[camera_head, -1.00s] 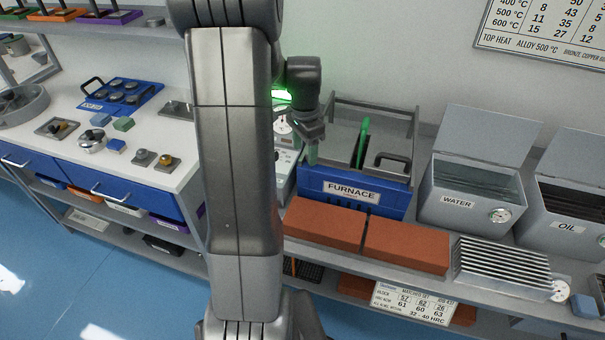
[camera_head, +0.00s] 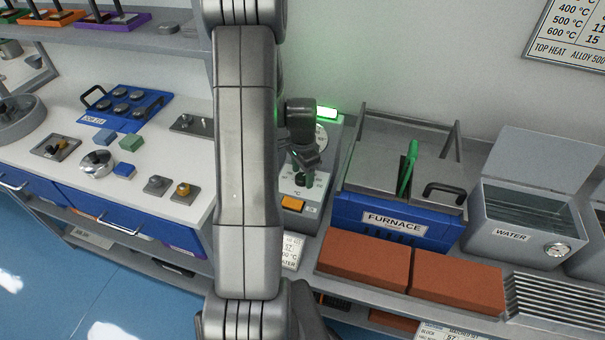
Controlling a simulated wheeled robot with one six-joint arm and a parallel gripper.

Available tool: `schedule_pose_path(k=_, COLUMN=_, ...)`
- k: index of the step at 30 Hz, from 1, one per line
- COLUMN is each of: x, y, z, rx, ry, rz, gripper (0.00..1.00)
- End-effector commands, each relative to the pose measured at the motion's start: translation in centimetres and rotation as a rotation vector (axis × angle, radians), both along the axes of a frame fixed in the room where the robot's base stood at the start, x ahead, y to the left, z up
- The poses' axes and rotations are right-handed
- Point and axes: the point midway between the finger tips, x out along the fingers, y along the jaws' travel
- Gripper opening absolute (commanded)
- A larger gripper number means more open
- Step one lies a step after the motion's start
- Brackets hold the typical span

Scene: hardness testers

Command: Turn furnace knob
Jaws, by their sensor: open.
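The furnace (camera_head: 385,222) is a blue box with a white FURNACE label and a grey top with a green-handled tool on it. Left of it stands a grey control unit (camera_head: 312,212) with a dial, an orange button (camera_head: 293,203) and a lit green display (camera_head: 326,113). A small dark knob (camera_head: 303,180) shows on its °C panel. My gripper (camera_head: 304,166) is open, pointing down right over the knob. I cannot tell whether its fingers touch the knob. My arm hides the unit's left side.
Two red-brown bricks (camera_head: 365,260) lie in front of the furnace. The WATER tank (camera_head: 520,225) stands to the right with its lid up, beside a ribbed metal rack (camera_head: 555,297). A white counter (camera_head: 150,200) with blocks and small fittings is at left.

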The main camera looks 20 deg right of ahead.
Motion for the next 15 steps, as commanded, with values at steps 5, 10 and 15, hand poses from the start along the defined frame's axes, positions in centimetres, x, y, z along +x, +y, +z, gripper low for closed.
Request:
schedule_pose_path(k=5, x=-0.03, y=0.01, z=-0.67, rx=0.001, ry=0.001, rz=0.0, gripper=0.59)
schedule_pose_path(k=10, x=-0.02, y=0.02, z=-0.67, rx=0.0, ry=0.001, rz=0.0, gripper=0.59)
schedule_pose_path(k=15, x=-0.01, y=0.01, z=-0.66, rx=0.0, ry=0.0, rz=0.0, gripper=0.36)
